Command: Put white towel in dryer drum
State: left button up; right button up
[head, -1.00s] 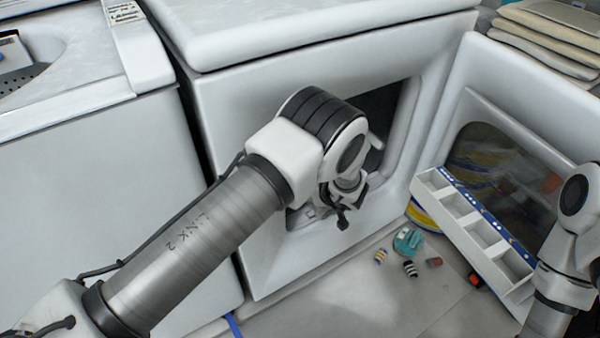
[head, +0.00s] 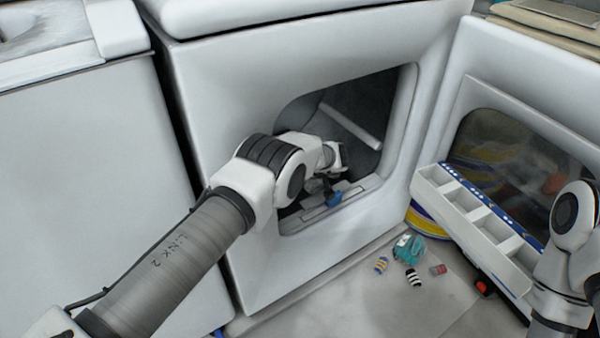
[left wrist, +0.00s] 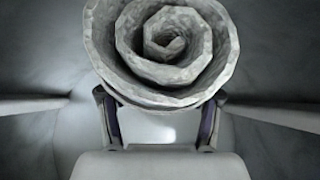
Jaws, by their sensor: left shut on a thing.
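The white towel (left wrist: 165,40) is rolled into a spiral and fills the upper middle of the left wrist view. My left gripper (left wrist: 159,98) is shut on it, with one finger at each side of its lower part. In the head view my left arm reaches through the open front of the dryer into the dark dryer drum (head: 352,108). The wrist is inside the opening, near its lower edge. The towel cannot be made out clearly there. Pale curved drum walls surround the towel in the left wrist view. Part of my right arm shows at the right edge, its gripper out of view.
The dryer door (head: 480,85) stands open at right. A teal object (head: 408,249) and several small items lie on the floor. The opening's lower sill (head: 365,190) runs below my left wrist.

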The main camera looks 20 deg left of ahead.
pick_arm(q)
jog(key=shift+f, duration=0.2)
jog(key=o, duration=1.5)
jog(key=shift+c, duration=0.2)
jog(key=shift+r, duration=0.3)
jog(key=p+v, duration=0.5)
jog(key=v, duration=0.7)
jog(key=shift+w, duration=0.1)
jog(key=shift+d, duration=0.1)
jog(key=shift+f, duration=0.1)
